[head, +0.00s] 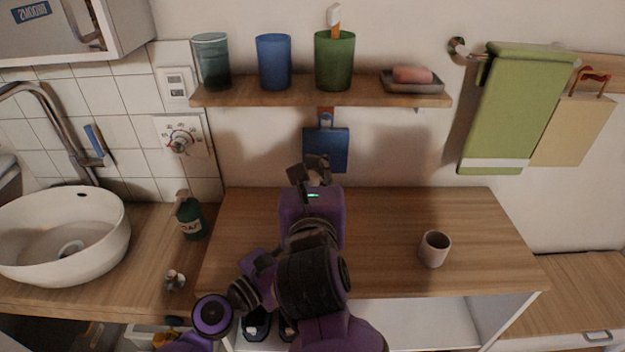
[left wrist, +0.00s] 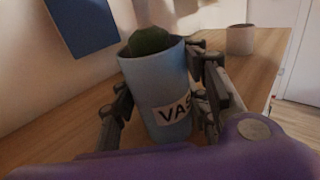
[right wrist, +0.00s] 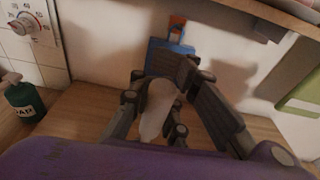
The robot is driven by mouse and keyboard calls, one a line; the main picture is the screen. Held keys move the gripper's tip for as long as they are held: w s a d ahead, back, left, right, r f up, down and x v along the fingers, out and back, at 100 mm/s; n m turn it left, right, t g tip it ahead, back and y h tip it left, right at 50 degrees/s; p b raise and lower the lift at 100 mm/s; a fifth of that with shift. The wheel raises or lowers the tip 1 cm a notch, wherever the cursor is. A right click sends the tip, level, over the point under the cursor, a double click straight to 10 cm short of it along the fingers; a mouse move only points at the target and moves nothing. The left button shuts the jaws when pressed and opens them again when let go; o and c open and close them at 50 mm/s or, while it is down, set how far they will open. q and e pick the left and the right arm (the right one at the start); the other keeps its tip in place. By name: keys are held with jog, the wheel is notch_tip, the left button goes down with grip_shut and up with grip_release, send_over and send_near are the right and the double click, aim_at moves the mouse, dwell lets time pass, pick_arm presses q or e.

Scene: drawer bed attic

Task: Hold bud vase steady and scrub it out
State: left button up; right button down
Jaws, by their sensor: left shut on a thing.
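The bud vase (left wrist: 155,85) is a light-blue cylinder with a white label reading "VAS", slightly tilted in the left wrist view. My left gripper (left wrist: 160,105) is shut on it, with a finger on either side. A dark green thing (left wrist: 150,40) shows at its mouth; I cannot tell what it is. In the head view my right gripper (head: 308,172) is in front of the wall, above the counter; my arm hides the vase there. In the right wrist view a pale, slim thing (right wrist: 157,108) lies between the right fingers. I cannot tell whether they grip it.
A beige cup (head: 434,250) stands on the counter (head: 400,210) to the right. A shelf (head: 290,94) above holds cups and a soap dish. A blue board (head: 336,148) hangs below it. A soap bottle (head: 191,217) and basin (head: 105,225) are at left. The counter's right side has free room.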

notch_tip(320, 180, up, 10)
jog(key=shift+f, duration=0.25)
dwell(0.6)
dwell(0.8)
pick_arm(q)
jog(key=o, duration=1.4)
jog(key=shift+c, duration=0.2)
jog(key=shift+s+a, duration=0.1)
jog(key=v, duration=1.1)
jog(key=shift+s+a, duration=0.25)
